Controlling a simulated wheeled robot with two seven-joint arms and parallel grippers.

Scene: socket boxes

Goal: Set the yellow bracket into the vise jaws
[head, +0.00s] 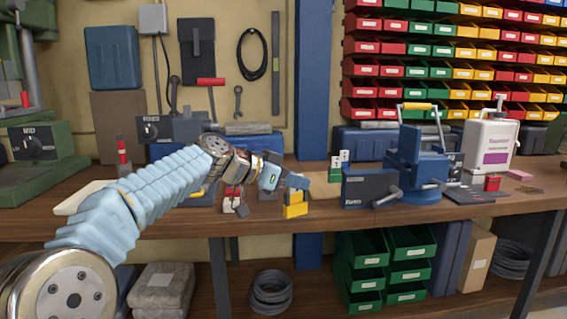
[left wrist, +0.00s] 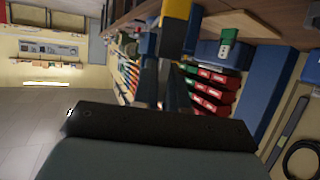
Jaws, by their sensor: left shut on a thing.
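The yellow bracket (head: 295,209) is a small stepped block at the tip of my left gripper (head: 291,190), near the bench's front edge in the head view. My left gripper is shut on it. In the left wrist view the bracket (left wrist: 175,9) shows at the top edge, cut off by the frame, at the end of the gripper fingers (left wrist: 172,38). The blue vise (head: 414,175) stands on the bench to the right, apart from the bracket. The gap between its jaws is not clear from here. My right gripper is not in view.
A dark labelled box (head: 369,189) stands between the bracket and the vise. A green and white block (head: 338,168) stands behind the bracket. Red and white items (head: 233,199) are close left of it. A white canister (head: 491,148) stands right of the vise.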

